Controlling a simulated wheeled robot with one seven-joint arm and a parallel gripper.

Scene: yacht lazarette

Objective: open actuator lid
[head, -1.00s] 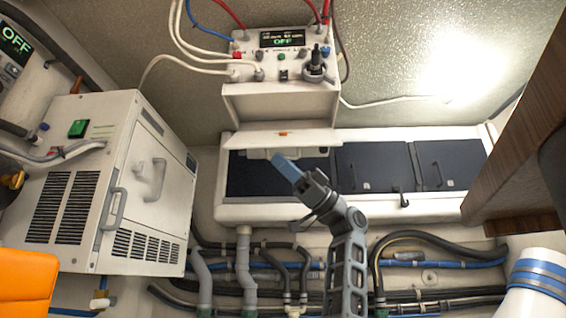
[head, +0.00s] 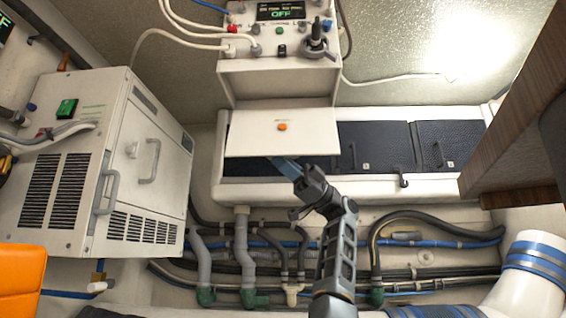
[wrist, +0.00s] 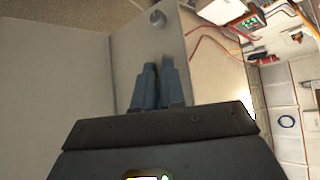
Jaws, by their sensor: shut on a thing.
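The actuator lid appears to be the white flap (head: 270,143) with an orange round button, below the white control box (head: 279,82) in the head view. Its broad face shows, and its free edge stands over the dark panels. My gripper (head: 284,165) reaches up to the flap's lower edge. Its blue fingertips are partly hidden behind that edge.
A white vented cabinet (head: 95,165) with handles stands at the left. Dark panels (head: 375,148) lie right of the flap. Hoses and pipes (head: 330,275) run below my arm. A wooden edge (head: 525,130) juts in at the right. White cables loop above the cabinet.

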